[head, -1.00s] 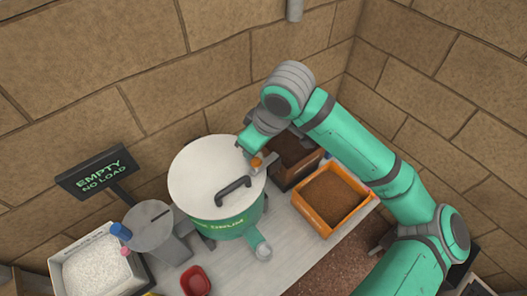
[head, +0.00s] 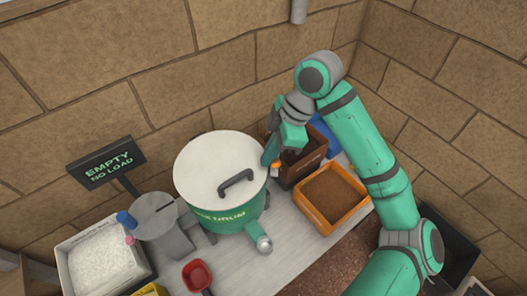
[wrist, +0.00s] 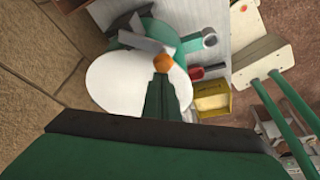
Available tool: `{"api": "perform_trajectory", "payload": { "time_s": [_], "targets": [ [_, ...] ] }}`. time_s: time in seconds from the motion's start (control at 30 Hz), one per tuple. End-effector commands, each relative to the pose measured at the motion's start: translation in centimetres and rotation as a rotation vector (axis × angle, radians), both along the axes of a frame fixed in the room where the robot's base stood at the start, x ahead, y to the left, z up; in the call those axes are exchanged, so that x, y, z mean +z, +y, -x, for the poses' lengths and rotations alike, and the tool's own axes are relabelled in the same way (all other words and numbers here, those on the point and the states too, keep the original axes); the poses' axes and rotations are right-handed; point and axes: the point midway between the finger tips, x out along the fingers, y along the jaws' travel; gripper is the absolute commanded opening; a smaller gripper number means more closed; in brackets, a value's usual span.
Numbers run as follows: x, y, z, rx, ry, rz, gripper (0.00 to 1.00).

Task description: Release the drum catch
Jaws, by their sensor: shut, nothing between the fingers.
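The drum (head: 225,213) is green with a white round lid (head: 205,160) and a black handle (head: 237,181). The catch's orange knob (head: 276,166) shows just off the lid's right edge. In the wrist view the knob (wrist: 162,62) sits at the end of a grey lever (wrist: 139,41) that overlaps the lid (wrist: 115,85) from that viewpoint. My gripper (head: 267,159) is shut and empty, with its green fingers pointing down beside the knob at the lid's edge. In the wrist view the fingertips (wrist: 162,76) lie right by the knob; whether they touch it I cannot tell.
A brown box (head: 305,165) and an orange tray of brown material (head: 355,214) stand right of the drum. A grey lidded container (head: 165,235), a white-filled bin (head: 65,275) and a red scoop (head: 197,277) are left and front. An "EMPTY NO LOAD" sign (head: 106,162) stands behind.

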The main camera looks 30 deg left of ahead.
Motion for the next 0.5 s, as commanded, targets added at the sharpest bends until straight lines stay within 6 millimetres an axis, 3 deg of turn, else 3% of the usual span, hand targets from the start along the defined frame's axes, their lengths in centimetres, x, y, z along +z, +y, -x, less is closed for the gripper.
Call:
{"api": "perform_trajectory", "payload": {
  "time_s": [0.5],
  "targets": [
    [0.1, -3.0, -1.4, 0.488, -0.001, 0.004, 0.0]
  ]
}}
